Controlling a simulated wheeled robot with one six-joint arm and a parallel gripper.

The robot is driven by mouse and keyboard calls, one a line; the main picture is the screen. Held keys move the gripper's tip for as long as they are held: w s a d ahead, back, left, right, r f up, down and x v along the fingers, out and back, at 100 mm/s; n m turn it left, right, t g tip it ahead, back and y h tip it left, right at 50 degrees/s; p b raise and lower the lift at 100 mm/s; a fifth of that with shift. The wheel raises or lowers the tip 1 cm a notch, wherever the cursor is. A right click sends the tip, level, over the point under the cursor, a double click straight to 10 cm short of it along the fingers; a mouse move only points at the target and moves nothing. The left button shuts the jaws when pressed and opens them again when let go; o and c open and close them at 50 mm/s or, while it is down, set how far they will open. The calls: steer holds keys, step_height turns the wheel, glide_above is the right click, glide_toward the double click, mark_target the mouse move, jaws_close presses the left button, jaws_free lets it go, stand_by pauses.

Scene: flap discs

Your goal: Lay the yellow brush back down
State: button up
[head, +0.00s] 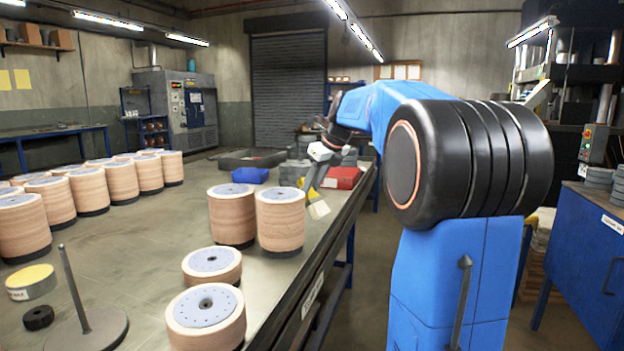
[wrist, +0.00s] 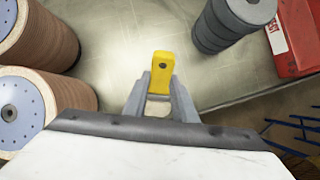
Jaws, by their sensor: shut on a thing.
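My gripper (head: 315,166) is over the workbench near its right edge, past two tall disc stacks. It is shut on the yellow brush (head: 309,184), which hangs tilted below it with its pale bristle end (head: 319,209) low. I cannot tell whether the bristles touch the bench. In the wrist view the yellow handle end (wrist: 162,66) sticks out between the two grey fingers (wrist: 161,88); the rest of the brush is hidden.
Tall flap disc stacks (head: 281,218) stand close left of the brush; they show in the wrist view (wrist: 50,95). A grey disc stack (wrist: 232,25) and a red box (head: 343,178) lie beyond. Bare benchtop (wrist: 115,40) is between them. The bench edge (head: 345,215) is close on the right.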

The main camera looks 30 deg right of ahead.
steer(key=shift+f, duration=0.2)
steer(key=o, duration=1.1)
steer(key=v, duration=1.7)
steer(key=shift+s+r, duration=0.1)
steer(key=shift+r, duration=0.1)
